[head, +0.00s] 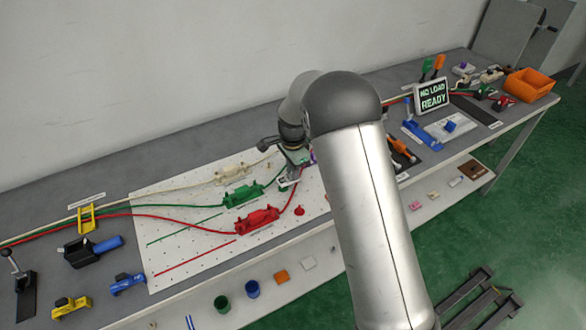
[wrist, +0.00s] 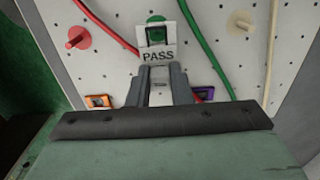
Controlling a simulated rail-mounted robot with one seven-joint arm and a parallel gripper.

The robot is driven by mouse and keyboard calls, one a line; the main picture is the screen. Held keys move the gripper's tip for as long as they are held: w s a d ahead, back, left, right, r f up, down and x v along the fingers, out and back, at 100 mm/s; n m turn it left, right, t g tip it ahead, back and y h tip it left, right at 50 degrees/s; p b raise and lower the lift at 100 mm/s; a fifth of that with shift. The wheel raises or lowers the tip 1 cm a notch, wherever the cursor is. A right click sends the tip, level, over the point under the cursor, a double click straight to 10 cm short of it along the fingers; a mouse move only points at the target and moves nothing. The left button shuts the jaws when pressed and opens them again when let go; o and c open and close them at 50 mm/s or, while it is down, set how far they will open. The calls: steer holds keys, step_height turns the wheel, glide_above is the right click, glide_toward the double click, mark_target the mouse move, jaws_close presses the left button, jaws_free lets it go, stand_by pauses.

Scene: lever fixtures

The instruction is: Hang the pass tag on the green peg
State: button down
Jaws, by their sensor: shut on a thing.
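The pass tag (wrist: 158,56) is a white plate with the word PASS and a dark-framed square opening at its top. My gripper (wrist: 158,72) is shut on its lower edge in the wrist view. The green peg's round base (wrist: 156,19) shows just above the tag, and green shows through the opening. The tag overlaps the peg, so I cannot tell whether the opening is around it or in front of it. In the head view my gripper (head: 290,182) is low over the white pegboard, partly hidden by my arm.
A red peg (wrist: 77,38) stands left and a cream peg (wrist: 241,23) right. An orange tag (wrist: 99,101) and a purple tag (wrist: 203,93) lie near the fingers. Red and green cables cross the pegboard (head: 165,222). A NO LOAD READY sign (head: 431,96) stands further right.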

steer(key=shift+f, duration=0.15)
steer(key=shift+f+b, duration=0.55)
steer(key=shift+f, duration=0.05)
steer(key=shift+f, duration=0.25)
stand_by(0.4)
steer(key=shift+f+b, duration=0.35)
steer(key=shift+b, duration=0.05)
steer(key=c, duration=0.7)
jaws_free()
steer(key=shift+c, duration=0.2)
steer(key=shift+r, duration=0.1)
